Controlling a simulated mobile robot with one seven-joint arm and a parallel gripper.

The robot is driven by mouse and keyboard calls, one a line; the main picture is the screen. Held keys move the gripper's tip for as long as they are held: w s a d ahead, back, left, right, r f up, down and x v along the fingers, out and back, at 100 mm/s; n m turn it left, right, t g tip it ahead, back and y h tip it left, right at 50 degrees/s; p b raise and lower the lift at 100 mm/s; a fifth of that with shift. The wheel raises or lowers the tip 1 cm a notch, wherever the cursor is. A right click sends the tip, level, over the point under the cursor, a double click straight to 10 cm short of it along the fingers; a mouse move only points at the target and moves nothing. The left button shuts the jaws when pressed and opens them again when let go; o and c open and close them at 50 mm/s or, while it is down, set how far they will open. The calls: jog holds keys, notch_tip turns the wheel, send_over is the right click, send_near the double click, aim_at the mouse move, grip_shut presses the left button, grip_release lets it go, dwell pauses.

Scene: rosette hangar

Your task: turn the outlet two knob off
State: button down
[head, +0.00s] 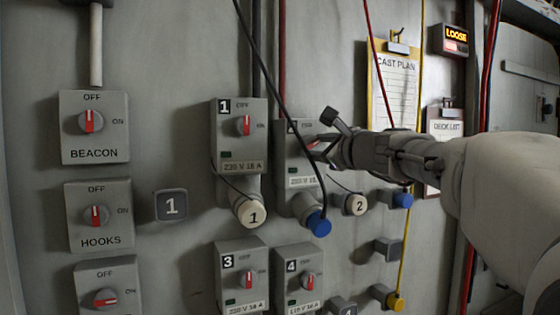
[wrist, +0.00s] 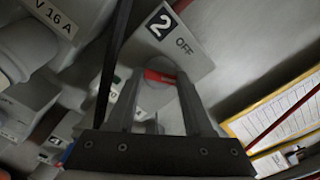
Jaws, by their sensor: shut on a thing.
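The outlet two box (head: 296,165) is the grey box right of outlet one in the head view. My gripper (head: 318,147) reaches it from the right and covers most of its knob and label. In the wrist view, the outlet two knob (wrist: 159,77), with its red bar, sits between my two fingertips, and my gripper is shut on it. The number 2 and the word OFF show above it on the box face. The red bar lies crosswise, not pointing at OFF; its exact angle is partly hidden by the fingers.
The outlet one box (head: 238,140) is close on the left, with outlets three (head: 240,280) and four (head: 298,280) below. A blue plug (head: 319,224) sits under outlet two. A dark cable (head: 268,82) crosses in front of that box. A clipboard (head: 395,85) hangs at upper right.

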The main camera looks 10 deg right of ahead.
jog(key=n+b, duration=0.5)
jog(key=n, duration=0.1)
jog(key=shift+f+n, duration=0.15)
jog(key=shift+n, duration=0.15)
jog(key=n+b, duration=0.2)
jog(key=n, duration=0.1)
jog(key=n+b, duration=0.2)
jog(key=shift+r, duration=0.25)
jog(key=shift+n, duration=0.3)
jog(key=shift+c, duration=1.5)
grip_release()
jog(key=shift+r, duration=0.1)
jog(key=shift+s+d, duration=0.1)
jog(key=b+v, duration=0.3)
jog(key=v, duration=1.4)
